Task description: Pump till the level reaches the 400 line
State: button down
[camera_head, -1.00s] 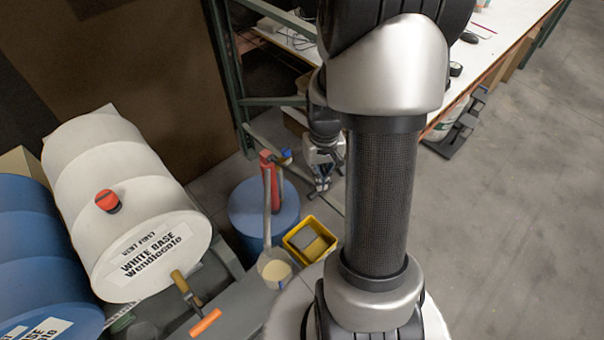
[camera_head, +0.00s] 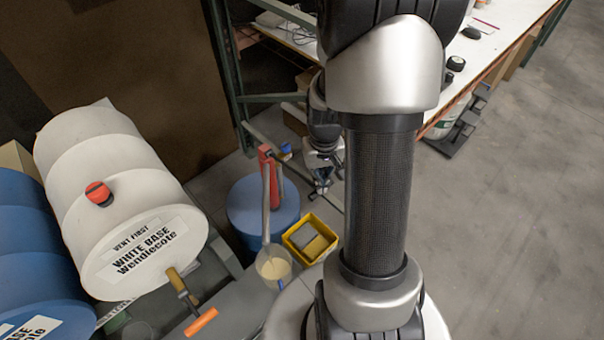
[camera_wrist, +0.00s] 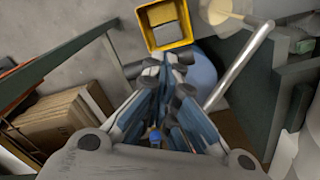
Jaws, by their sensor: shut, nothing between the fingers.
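A blue drum (camera_head: 250,222) stands on the floor with a red hand pump (camera_head: 266,165) on top; the pump has a blue knob (camera_head: 286,148) at its upper right. A long grey pipe (camera_head: 266,205) comes down from the pump to a clear vessel (camera_head: 274,265) holding cream liquid. The vessel's level lines are too small to read. The vessel also shows at the top of the wrist view (camera_wrist: 222,10). My gripper (camera_head: 322,188) is shut and empty, to the right of the pump and apart from it. In the wrist view the blue knob (camera_wrist: 155,136) shows low between the finger links.
A yellow bin (camera_head: 310,240) stands beside the drum. A white drum labelled WHITE BASE (camera_head: 120,200) with an orange-handled tap (camera_head: 201,321) lies at left. A workbench (camera_head: 500,30) is at upper right, cardboard boxes (camera_wrist: 55,120) below it. The right floor is clear.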

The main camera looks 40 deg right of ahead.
jog(key=shift+f+b, duration=4.05)
jog(key=shift+f, duration=1.5)
notch_tip(320, 180, up, 15)
jog(key=p, duration=1.2)
jog(key=shift+r, duration=0.15)
notch_tip(320, 180, up, 6)
jog(key=p, duration=0.5)
